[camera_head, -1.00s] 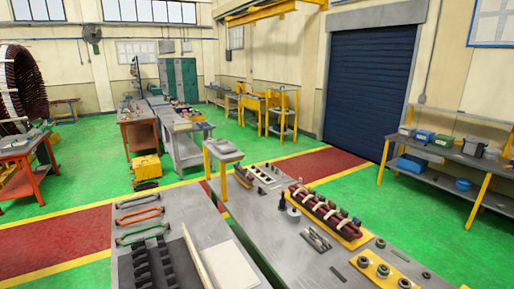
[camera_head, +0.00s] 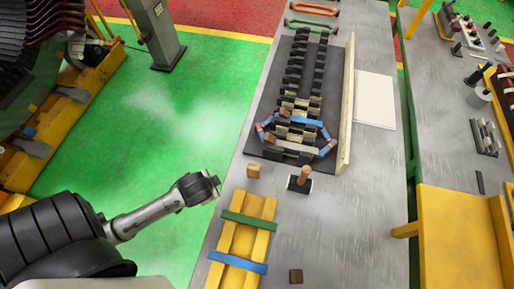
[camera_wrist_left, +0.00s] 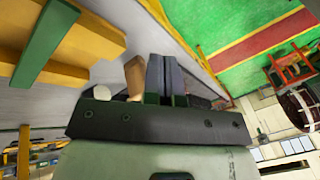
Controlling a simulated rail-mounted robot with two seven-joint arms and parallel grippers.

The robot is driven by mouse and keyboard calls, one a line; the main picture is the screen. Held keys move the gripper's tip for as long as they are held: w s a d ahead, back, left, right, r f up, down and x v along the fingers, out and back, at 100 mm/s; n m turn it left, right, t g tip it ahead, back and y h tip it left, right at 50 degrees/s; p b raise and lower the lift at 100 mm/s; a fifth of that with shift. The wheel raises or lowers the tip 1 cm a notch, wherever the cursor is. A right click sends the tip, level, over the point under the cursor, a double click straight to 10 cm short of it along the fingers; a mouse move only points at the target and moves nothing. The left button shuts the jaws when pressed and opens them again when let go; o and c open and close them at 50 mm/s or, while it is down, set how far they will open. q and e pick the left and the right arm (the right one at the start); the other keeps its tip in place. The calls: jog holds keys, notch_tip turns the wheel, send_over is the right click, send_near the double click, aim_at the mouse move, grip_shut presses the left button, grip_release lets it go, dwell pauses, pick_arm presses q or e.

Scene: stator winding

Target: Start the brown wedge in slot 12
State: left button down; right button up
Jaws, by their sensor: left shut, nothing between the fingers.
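The slotted core (camera_head: 293,86) lies on a dark mat on the grey bench, with dark teeth in two rows. A blue-banded coil (camera_head: 265,134) sits around its near slots. Small brown pieces (camera_head: 282,132) show at these slots; slot numbers cannot be read. A tan block (camera_head: 254,171) and a darker brown block (camera_head: 296,275) lie on the bench; I cannot tell which is the wedge. My left gripper (camera_head: 215,182) is over the bench's left edge, left of the tan block, shut and empty. Its closed fingers (camera_wrist_left: 163,78) show in the left wrist view.
A wooden-handled tool on a dark base (camera_head: 300,181) stands near the core. A yellow tray (camera_head: 240,242) with green and blue bars lies at the near left. A pale board (camera_head: 346,105) and white sheet (camera_head: 375,99) lie right of the core. The bench's near right is clear.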

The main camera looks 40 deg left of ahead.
pick_arm(q)
jog(key=w+a+f+n+t+b, duration=0.2)
jog(key=w+a+f+n+t, duration=0.1)
jog(key=w+a+f, duration=0.3)
jog(key=w+a+f+n+t+b, duration=0.2)
jog(key=w+a+f+n+t, duration=0.15)
jog(key=a, duration=0.45)
jog(key=w+d+r+n+t+h, duration=0.4)
jog(key=d+r+n+t+h, duration=0.3)
jog(key=n, duration=0.5)
send_near(270, 139)
jog(key=shift+t, duration=0.35)
jog(key=w+a, duration=0.1)
jog(key=a, duration=0.1)
jog(key=w+a, duration=0.2)
jog(key=shift+w+a, duration=0.15)
jog(key=d, duration=0.1)
jog(key=w+d, duration=0.1)
jog(key=shift+w+d+f+p, duration=0.1)
jog(key=shift+w+d+p, duration=0.15)
jog(key=shift+w+p, duration=0.15)
jog(key=shift+w+d, duration=0.25)
jog(key=shift+d, duration=0.3)
pick_arm(e)
jog(key=shift+d+f, duration=0.1)
jog(key=shift+f, duration=2.25)
